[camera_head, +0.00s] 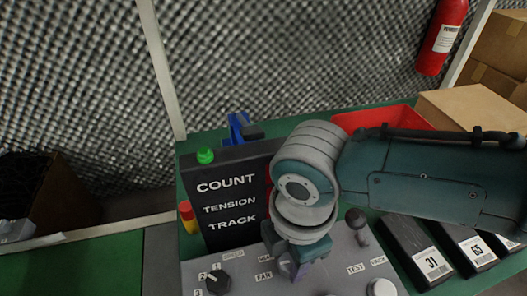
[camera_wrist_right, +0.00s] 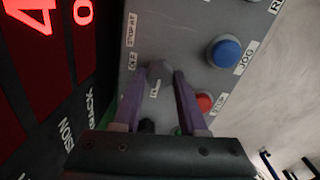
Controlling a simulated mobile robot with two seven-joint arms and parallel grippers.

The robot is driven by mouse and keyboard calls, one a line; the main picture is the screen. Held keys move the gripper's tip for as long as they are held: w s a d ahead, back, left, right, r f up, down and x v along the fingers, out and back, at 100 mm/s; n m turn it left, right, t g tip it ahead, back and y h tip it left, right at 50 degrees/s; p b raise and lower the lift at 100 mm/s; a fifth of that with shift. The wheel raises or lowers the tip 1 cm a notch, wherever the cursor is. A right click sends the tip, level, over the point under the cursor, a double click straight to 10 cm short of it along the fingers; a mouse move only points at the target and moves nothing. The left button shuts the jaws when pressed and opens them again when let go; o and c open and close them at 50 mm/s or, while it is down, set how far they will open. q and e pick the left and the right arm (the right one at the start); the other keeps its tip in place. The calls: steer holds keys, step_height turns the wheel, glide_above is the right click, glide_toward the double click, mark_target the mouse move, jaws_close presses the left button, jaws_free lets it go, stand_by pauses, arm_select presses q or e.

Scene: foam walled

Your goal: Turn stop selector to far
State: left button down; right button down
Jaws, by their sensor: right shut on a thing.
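The grey control panel (camera_head: 236,277) fills the lower middle of the head view. In the wrist view, the purple fingers of my right gripper (camera_wrist_right: 163,82) are closed around a small grey knob, the stop selector (camera_wrist_right: 159,69), beside the labels OFF and STOP AT. The fingers and my arm hide this knob in the head view, and its pointer direction cannot be made out. My left gripper is not in view.
A black dial (camera_head: 217,281) and a dark knob (camera_head: 356,219) sit on the panel. A blue button (camera_wrist_right: 224,52) and a red button (camera_wrist_right: 204,102) are close to the fingers. A black display board (camera_head: 228,205) stands behind. Dark labelled boxes (camera_head: 416,249) lie right.

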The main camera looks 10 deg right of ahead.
mark_target(290, 263)
stand_by(0.3)
steer(key=shift+c, duration=2.2)
jaws_free()
step_height(290, 263, up, 10)
steer(key=p, duration=0.4)
steer(key=shift+s, duration=0.15)
